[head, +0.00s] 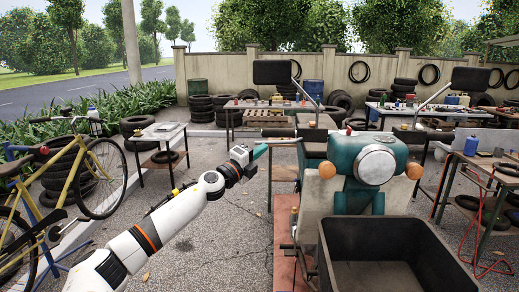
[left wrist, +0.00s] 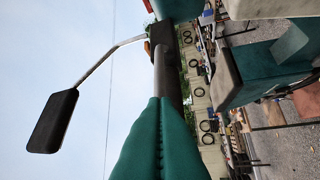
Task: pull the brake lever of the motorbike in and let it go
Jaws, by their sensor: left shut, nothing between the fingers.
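The motorbike, with teal bodywork (head: 345,155) and a round headlight (head: 376,164), faces me in the head view. Whether the gripper touches the lever cannot be told. My right gripper is out of view.
A mirror (head: 272,72) on a bent stalk stands above the handlebar; it also shows in the left wrist view (left wrist: 53,121). A dark open cargo box (head: 395,240) is at the front. A yellow bicycle (head: 90,185) stands left. Open pavement (head: 220,240) lies between.

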